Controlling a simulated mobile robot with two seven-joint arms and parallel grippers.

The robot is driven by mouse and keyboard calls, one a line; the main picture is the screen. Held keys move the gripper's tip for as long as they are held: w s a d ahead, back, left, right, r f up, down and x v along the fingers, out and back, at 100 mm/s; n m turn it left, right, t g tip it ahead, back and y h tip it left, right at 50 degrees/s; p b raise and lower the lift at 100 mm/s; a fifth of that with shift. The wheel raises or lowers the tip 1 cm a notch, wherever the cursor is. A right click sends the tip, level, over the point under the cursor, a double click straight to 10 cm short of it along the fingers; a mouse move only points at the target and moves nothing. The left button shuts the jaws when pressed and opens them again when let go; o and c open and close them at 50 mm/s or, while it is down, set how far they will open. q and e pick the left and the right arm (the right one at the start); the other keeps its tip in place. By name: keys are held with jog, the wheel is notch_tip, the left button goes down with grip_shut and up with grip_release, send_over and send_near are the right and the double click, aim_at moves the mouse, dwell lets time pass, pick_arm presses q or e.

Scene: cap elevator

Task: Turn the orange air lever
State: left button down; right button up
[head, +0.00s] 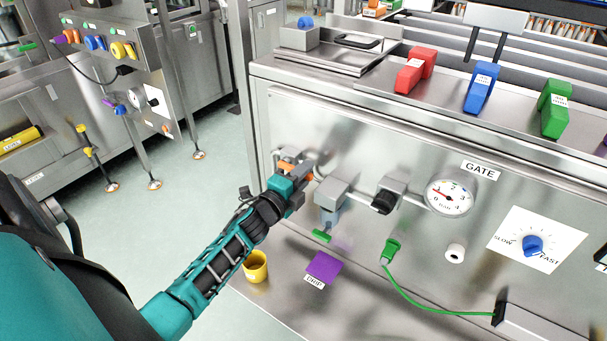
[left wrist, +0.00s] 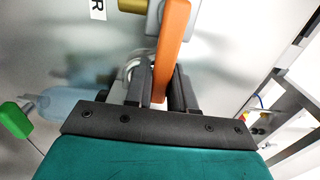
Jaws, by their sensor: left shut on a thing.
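The orange air lever (left wrist: 174,42) shows in the left wrist view, running from the valve at the top down between my fingers. In the head view only a bit of the orange lever (head: 289,167) shows beside the gripper. My left gripper (head: 298,178) is at the left end of the panel's air line, shut on the lever. In the left wrist view its dark fingers (left wrist: 160,88) stand one on each side of the lever. The gripper hides much of the lever and valve in the head view. My right gripper is in neither view.
Right of the lever are a grey filter unit (head: 331,196), a black knob (head: 384,202) and a pressure gauge (head: 449,197). Below are a yellow cup (head: 256,266) and a purple block (head: 324,267). A green cable (head: 425,304) crosses the panel's lower part.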

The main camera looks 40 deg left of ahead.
pick_arm(q)
jog(key=shift+f, duration=0.1)
jog(key=c, duration=1)
grip_release()
jog(key=shift+c, duration=0.2)
jog(key=s+p, duration=0.1)
jog(key=s, duration=1.2)
jog(key=shift+d, duration=0.35)
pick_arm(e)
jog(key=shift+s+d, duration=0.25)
pick_arm(q)
jog(key=shift+w, duration=0.1)
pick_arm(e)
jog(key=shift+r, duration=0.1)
